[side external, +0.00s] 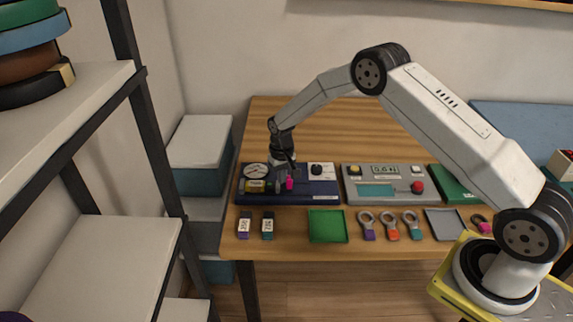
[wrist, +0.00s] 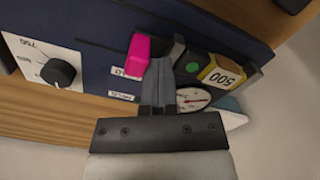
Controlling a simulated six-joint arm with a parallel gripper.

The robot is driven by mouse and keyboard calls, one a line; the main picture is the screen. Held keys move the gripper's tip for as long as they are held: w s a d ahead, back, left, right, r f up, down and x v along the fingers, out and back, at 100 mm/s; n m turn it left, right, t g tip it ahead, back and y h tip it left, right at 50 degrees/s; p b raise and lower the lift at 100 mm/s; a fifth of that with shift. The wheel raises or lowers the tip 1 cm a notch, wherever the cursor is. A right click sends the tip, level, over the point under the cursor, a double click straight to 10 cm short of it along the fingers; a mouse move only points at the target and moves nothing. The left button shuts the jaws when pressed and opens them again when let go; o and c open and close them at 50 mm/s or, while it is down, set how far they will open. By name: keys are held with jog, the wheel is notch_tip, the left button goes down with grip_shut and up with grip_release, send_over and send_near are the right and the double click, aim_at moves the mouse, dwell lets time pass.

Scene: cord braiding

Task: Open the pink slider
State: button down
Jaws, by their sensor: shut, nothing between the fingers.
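The pink slider knob (wrist: 137,54) stands on a dark blue panel (wrist: 100,70), with small white labels (wrist: 125,74) close by; their text is too small to read surely. In the side external view the pink knob (side external: 290,184) shows at the middle of the panel (side external: 318,189), just beside my gripper tip. My gripper (wrist: 161,66) is shut and empty. Its fingertips lie right next to the knob's right side in the wrist view. I cannot tell whether they touch it. In the side external view my gripper (side external: 283,172) reaches down over the panel.
A yellow block marked 500 (wrist: 222,76) in a dark holder and a round gauge (wrist: 194,98) are close to the fingers. A dial knob (wrist: 58,72) is farther left. A grey panel (side external: 383,186), green tray (side external: 327,227) and several ringed tags (side external: 389,228) share the table.

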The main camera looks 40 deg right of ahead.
jog(key=shift+s+d, duration=1.4)
jog(key=shift+s, duration=0.1)
jog(key=shift+w+a, duration=0.1)
jog(key=shift+w, duration=0.05)
dwell(0.5)
jog(key=shift+w+a, duration=0.25)
jog(key=shift+w+a, duration=0.1)
jog(key=shift+r, duration=0.1)
notch_tip(320, 180, up, 11)
dwell(1.2)
dwell(0.4)
